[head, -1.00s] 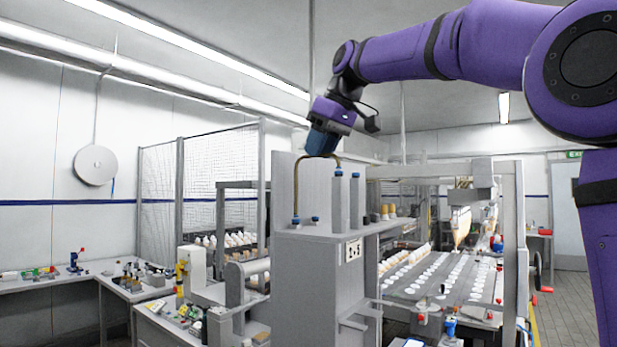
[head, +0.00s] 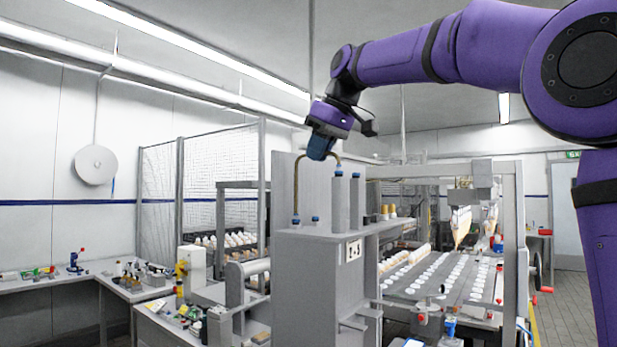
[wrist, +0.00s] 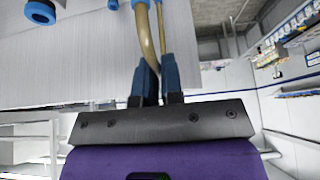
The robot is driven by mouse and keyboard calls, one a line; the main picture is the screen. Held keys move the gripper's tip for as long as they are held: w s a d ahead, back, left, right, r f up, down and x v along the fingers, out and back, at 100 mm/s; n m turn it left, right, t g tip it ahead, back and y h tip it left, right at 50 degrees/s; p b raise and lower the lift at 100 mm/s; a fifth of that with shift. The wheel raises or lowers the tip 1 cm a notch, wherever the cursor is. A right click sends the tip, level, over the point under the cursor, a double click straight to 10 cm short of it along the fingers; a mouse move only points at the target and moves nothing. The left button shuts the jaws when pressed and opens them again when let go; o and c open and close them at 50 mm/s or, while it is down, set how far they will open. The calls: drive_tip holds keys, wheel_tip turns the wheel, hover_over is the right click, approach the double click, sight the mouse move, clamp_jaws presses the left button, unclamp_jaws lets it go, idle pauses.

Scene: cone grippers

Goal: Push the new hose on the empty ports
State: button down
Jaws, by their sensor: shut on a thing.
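A tan hose (head: 296,185) arches over the grey stand (head: 315,258). Its left leg runs down to a blue collar (head: 295,220) on the stand's ledge, and its right leg runs down to a blue collar (head: 338,173) on a grey post. Whether either end is fully seated is too small to tell. My gripper (head: 320,155) is shut on the hose near the top of the arch. In the wrist view the hose (wrist: 146,40) passes between the blue fingers (wrist: 160,85). Two more blue-topped ports, one on the ledge (head: 315,220) and one on the second post (head: 355,175), show no hose.
A grey back panel (head: 284,175) rises behind the hose's left end. A conveyor (head: 450,275) with rows of white pieces is at right, and a cluttered bench (head: 120,280) is at left.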

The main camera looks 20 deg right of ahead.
drive_tip(key=shift+r, duration=2.3)
drive_tip(key=shift+d, duration=0.1)
